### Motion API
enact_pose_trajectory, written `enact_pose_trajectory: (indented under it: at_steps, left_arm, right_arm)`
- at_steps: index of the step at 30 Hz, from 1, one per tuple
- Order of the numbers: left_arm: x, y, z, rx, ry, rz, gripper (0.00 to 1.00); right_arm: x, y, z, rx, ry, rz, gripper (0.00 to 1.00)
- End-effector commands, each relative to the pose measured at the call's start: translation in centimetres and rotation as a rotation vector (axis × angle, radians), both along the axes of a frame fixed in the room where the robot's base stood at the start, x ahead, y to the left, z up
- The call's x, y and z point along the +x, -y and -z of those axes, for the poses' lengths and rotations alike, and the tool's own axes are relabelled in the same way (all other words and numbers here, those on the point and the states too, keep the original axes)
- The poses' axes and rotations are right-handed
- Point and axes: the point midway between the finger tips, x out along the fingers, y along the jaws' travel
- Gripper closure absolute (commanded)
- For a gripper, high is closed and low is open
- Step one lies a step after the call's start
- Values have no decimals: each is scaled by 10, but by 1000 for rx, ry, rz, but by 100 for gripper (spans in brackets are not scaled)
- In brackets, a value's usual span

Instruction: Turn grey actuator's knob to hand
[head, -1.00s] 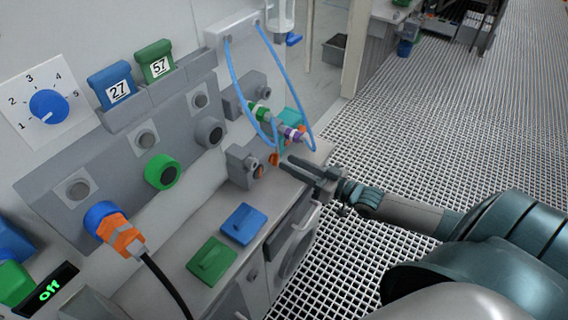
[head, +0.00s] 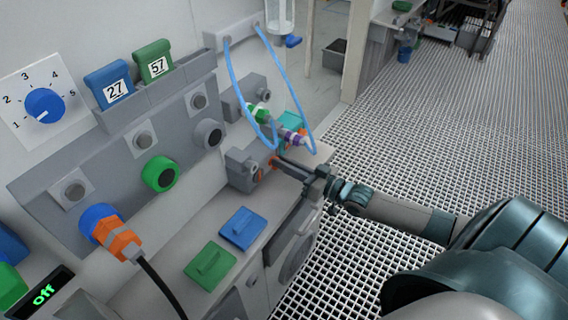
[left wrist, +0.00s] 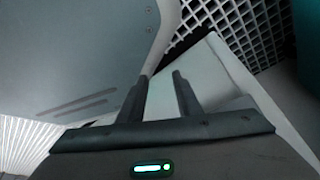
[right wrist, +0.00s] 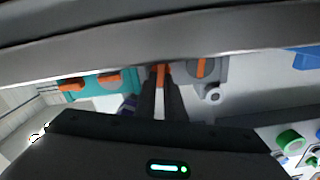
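The grey actuator (head: 243,170) is a grey box on the wall panel above the counter, with orange knobs on its front. In the right wrist view the grey actuator (right wrist: 212,72) shows one free orange bar knob (right wrist: 201,67). A second orange knob (right wrist: 161,73) beside it lies between the fingertips of my right gripper (right wrist: 161,80). In the head view my right gripper (head: 279,163) reaches the actuator's front from the right, its fingers close together, and partly hides the knob. My left gripper (left wrist: 160,78) is open and empty, away from the actuator.
A teal actuator (right wrist: 90,86) with orange knobs stands beside the grey one. Blue looped tubes (head: 236,85) hang close above my right gripper. Green (head: 210,263) and blue (head: 243,228) blocks lie on the counter. The grated floor (head: 440,130) at right is open.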

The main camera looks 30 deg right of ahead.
Motion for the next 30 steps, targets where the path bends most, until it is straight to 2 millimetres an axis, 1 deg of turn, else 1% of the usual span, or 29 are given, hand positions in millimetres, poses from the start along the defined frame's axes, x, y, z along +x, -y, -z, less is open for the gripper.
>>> enact_pose_trajectory:
  at_steps: [5,9,12,17,18,19,20,25,30]
  left_arm:
    - [-3,-1,-3,2,-9,0,69]
    - [-19,-6,2,13,-50,-1,69]
    - [-27,-9,5,18,-65,-1,69]
    - [-25,-9,5,17,-62,-1,69]
    - [-24,-8,4,16,-59,-1,69]
    - [-23,-8,4,16,-57,-1,69]
    - [-21,-8,4,16,-55,-1,69]
    - [-12,-7,2,14,-41,-2,69]
    - [-10,-7,2,13,-38,-2,69]
  right_arm:
    - [0,-1,-1,-47,19,1,100]
    - [-1,-1,-1,-114,47,1,100]
    - [-1,-1,0,-119,49,1,100]
    - [-1,-1,0,-120,50,0,100]
    - [-1,-1,0,-120,50,0,81]
    - [-1,-1,0,-119,49,0,74]
    - [-1,-1,0,-119,49,0,72]
    - [-1,-1,0,-119,49,0,72]
    - [-1,-1,0,-118,49,0,72]
